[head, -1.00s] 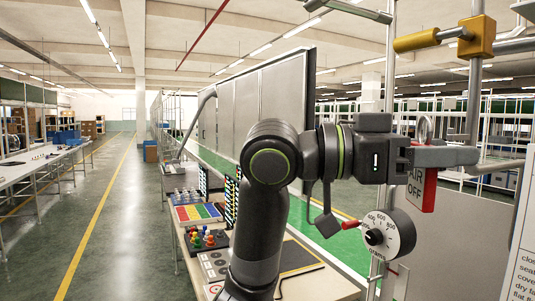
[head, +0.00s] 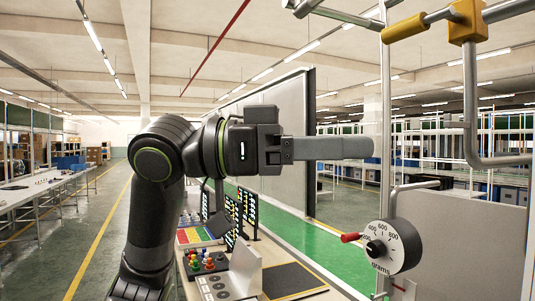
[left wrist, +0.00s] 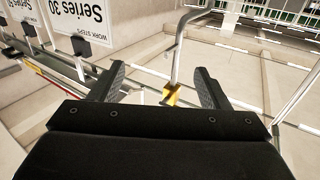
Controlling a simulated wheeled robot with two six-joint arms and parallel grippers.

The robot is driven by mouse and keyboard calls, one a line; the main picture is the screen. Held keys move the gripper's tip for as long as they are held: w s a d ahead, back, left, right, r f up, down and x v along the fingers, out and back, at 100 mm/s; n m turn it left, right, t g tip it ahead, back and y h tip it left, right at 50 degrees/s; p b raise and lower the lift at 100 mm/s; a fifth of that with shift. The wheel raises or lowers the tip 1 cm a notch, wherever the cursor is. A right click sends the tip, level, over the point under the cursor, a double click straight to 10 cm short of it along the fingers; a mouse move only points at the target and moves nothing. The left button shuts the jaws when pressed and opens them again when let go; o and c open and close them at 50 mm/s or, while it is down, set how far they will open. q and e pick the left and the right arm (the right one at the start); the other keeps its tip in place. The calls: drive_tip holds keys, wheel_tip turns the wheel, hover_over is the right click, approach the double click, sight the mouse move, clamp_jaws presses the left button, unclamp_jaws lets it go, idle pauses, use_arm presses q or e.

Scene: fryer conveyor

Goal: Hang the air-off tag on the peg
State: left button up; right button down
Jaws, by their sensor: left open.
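My left gripper (head: 372,147) shows side-on in the head view, level and pointing right, left of the grey upright pipe. In the left wrist view its two fingers (left wrist: 160,85) stand wide apart, with no tag between them. The red air-off tag does not show in either view now. My right gripper is not in view.
A yellow valve block (head: 468,22) and yellow-sleeved handle (head: 405,28) sit above right. A bench with coloured pieces (head: 205,262) lies below.

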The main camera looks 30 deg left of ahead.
use_arm(q)
drive_tip(key=s+b+v, duration=0.1)
drive_tip(key=b+v, duration=0.2)
drive_tip(key=v, duration=0.4)
drive_tip(key=shift+s+r, duration=0.25)
drive_tip(key=shift+r, duration=0.05)
drive_tip(key=shift+w+d, duration=0.1)
drive_tip(key=shift+d, duration=0.05)
